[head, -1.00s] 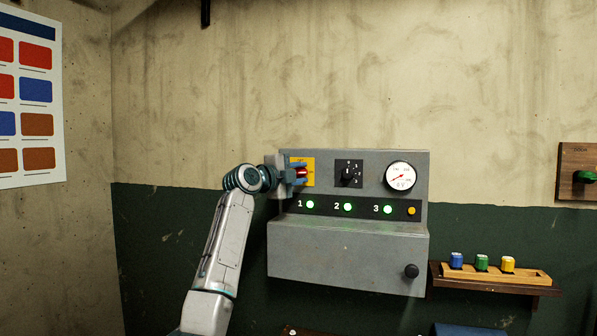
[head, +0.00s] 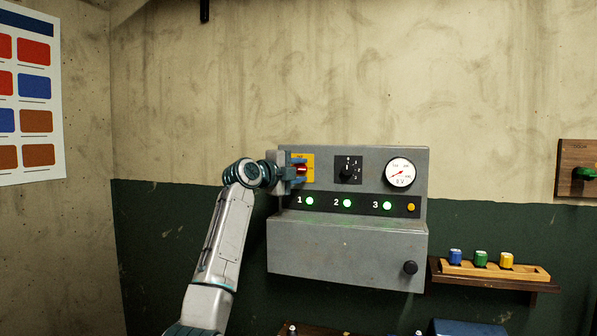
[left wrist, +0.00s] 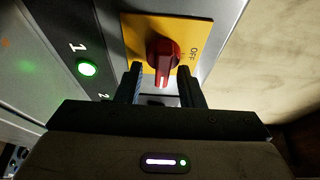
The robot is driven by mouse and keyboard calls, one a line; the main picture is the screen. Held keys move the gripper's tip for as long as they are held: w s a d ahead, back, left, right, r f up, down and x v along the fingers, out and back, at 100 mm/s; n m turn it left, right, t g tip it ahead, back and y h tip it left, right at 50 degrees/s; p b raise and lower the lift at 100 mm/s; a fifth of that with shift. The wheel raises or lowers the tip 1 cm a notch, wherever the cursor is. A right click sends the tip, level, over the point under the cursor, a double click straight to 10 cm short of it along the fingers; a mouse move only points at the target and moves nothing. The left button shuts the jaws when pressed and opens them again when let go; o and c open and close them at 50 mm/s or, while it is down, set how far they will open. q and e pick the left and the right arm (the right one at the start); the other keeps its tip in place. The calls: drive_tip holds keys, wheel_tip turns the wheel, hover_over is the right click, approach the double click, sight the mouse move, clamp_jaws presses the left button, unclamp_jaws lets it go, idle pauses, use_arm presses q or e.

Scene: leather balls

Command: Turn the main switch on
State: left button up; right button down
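The main switch is a red rotary knob (left wrist: 163,58) on a yellow plate (left wrist: 198,28) marked OFF, at the upper left of a grey wall panel (head: 345,248). In the head view, the red knob (head: 302,169) is partly hidden by my left gripper (head: 299,170). In the left wrist view, my left gripper (left wrist: 160,72) is open, one finger on each side of the knob's handle, with gaps visible between. The handle points toward the gripper's palm. My right gripper is not in view.
The panel also has a black selector (head: 348,171), a dial gauge (head: 400,173), lit green lamps (head: 347,203) and a black round knob (head: 410,267). A wooden shelf (head: 530,285) with coloured blocks stands out at right. The wall above is clear.

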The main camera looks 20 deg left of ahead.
sight(300, 171)
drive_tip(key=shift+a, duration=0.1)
